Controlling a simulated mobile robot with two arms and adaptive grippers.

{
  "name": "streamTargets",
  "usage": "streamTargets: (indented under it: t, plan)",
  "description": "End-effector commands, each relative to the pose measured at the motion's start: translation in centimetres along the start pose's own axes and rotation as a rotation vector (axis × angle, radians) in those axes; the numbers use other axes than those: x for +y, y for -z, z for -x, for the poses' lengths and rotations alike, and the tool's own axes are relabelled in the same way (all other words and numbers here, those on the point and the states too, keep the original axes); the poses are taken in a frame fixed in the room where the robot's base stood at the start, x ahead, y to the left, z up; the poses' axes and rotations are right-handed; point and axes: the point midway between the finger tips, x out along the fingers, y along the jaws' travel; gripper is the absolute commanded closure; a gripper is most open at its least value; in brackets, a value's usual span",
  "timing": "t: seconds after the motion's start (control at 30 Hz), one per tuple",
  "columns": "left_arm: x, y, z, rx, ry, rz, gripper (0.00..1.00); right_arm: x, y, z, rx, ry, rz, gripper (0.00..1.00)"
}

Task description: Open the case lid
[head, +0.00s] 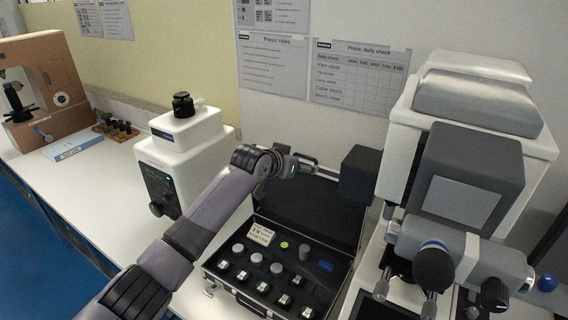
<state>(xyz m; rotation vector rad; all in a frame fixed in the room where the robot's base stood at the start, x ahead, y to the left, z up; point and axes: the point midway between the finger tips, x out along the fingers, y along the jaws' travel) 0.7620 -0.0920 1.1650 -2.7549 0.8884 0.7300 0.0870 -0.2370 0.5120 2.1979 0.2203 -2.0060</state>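The case (212,264) lies on the white bench in the head view, silver-edged and black inside. Its dark lid (310,205) stands raised at the back of the case, so the case is open. My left arm reaches across the case from the lower left. My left gripper (306,167) is at the lid's upper edge, pointing right. I cannot tell whether it touches the lid or whether its fingers are open or shut. The front handle (250,304) is partly visible. My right gripper is not in view.
Inside the case are several round and square blocks and a white label card (260,234). A white tester (185,150) stands left, and a large grey-white tester (470,110) stands close on the right. A dark box-shaped part (359,172) sits beside the lid.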

Motion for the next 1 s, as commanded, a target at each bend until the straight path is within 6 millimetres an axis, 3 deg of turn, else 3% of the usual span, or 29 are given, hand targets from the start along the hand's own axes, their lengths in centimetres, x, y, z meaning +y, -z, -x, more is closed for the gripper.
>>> streamTargets:
  t: [0.53, 0.73, 1.0]
  plan:
    - [0.1, 0.0, 8.3, 0.002, -0.001, -0.003, 0.23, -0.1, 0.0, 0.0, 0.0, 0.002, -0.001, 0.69]
    - [0.2, 0.1, 9.6, 0.001, -0.001, -0.002, 0.23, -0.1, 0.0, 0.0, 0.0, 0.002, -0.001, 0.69]
    - [0.2, 0.0, 9.8, 0.0, -0.001, -0.001, 0.23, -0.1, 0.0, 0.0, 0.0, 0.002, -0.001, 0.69]
